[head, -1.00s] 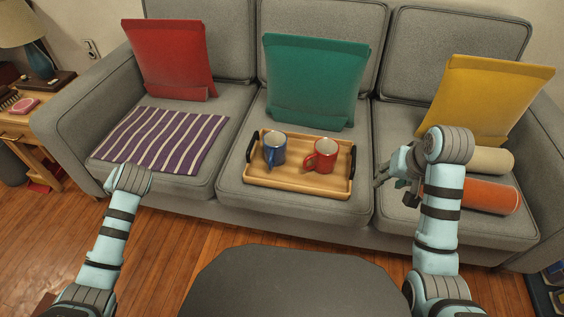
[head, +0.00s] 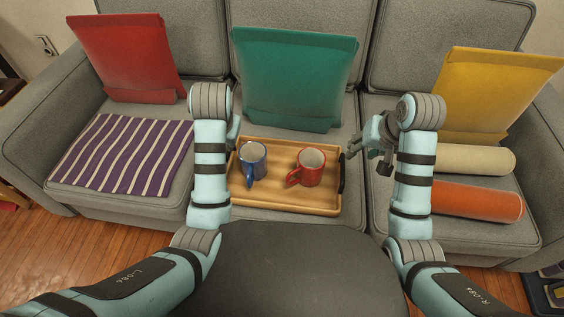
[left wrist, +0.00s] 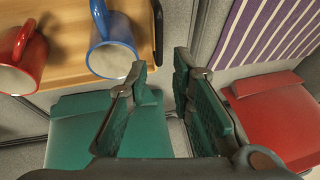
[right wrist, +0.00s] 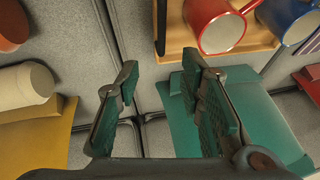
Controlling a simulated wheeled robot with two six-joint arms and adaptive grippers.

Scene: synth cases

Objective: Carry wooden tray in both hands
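The wooden tray (head: 270,203) lies flat on the middle seat of the sofa, with a blue mug (head: 252,160) and a red mug (head: 308,167) standing on it. My right gripper (head: 368,147) is open, just right of the tray's dark right handle (head: 342,173). In the right wrist view that handle (right wrist: 161,22) lies beyond the gap between the fingers, apart from them. My left gripper (left wrist: 162,68) is open and empty. In the left wrist view the left handle (left wrist: 158,22) lies beyond its fingertips. In the head view my left arm hides that handle and most of the left gripper.
A teal cushion (head: 292,75) stands behind the tray. A striped purple cloth (head: 120,155) and a red cushion (head: 128,55) are on the left seat. A yellow cushion (head: 490,95), a cream roll (head: 475,159) and an orange roll (head: 480,202) are on the right seat.

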